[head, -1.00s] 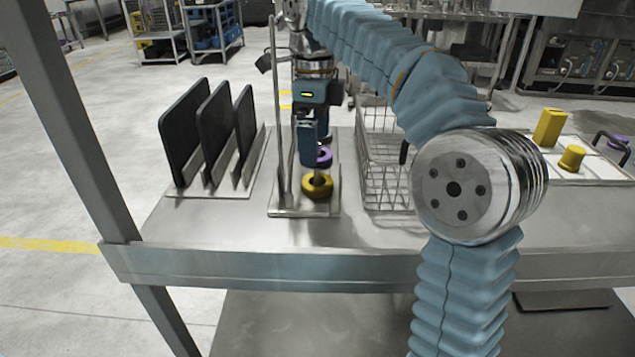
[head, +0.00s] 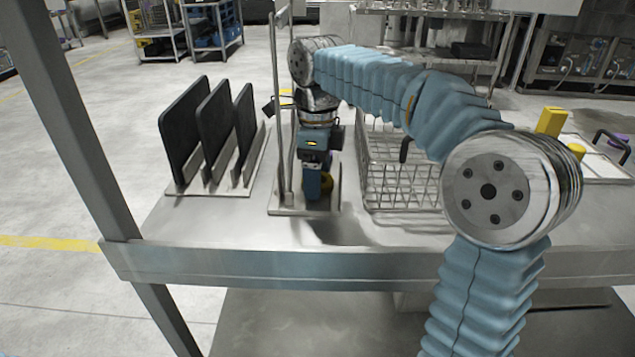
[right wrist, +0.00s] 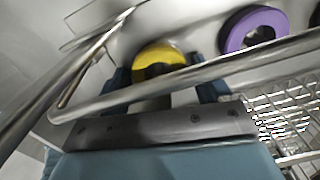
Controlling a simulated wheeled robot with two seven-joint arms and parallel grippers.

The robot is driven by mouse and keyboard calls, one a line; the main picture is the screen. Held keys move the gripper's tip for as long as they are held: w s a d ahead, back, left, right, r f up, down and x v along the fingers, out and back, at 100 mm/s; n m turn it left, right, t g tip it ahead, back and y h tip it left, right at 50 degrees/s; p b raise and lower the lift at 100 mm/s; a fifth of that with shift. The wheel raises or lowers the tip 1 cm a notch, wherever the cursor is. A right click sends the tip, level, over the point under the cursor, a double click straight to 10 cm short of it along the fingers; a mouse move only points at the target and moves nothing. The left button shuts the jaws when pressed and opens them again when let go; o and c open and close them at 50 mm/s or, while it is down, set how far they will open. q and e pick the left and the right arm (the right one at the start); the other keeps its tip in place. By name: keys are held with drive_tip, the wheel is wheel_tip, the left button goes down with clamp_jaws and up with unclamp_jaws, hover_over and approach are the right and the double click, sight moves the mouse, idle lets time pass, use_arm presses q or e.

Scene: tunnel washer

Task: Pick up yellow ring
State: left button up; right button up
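The yellow ring (head: 327,184) lies on the metal stand base (head: 290,208), mostly hidden behind my right gripper in the head view. My right gripper (head: 313,197) points down at it. In the right wrist view the yellow ring (right wrist: 160,57) sits between the two blue fingers of the right gripper (right wrist: 165,88). The fingers are spread on either side of it, with a narrow gap showing. A metal rod of the stand crosses in front of the ring in that view. My left gripper is not in view.
A purple ring (right wrist: 253,29) lies beside the yellow one. The stand's upright rod (head: 275,100) rises close left of my gripper. A wire basket (head: 400,186) stands to the right, a rack of black panels (head: 213,130) to the left. A yellow block (head: 551,121) is at far right.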

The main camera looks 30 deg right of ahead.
drive_tip(key=c, duration=0.7)
drive_tip(key=shift+c, duration=0.2)
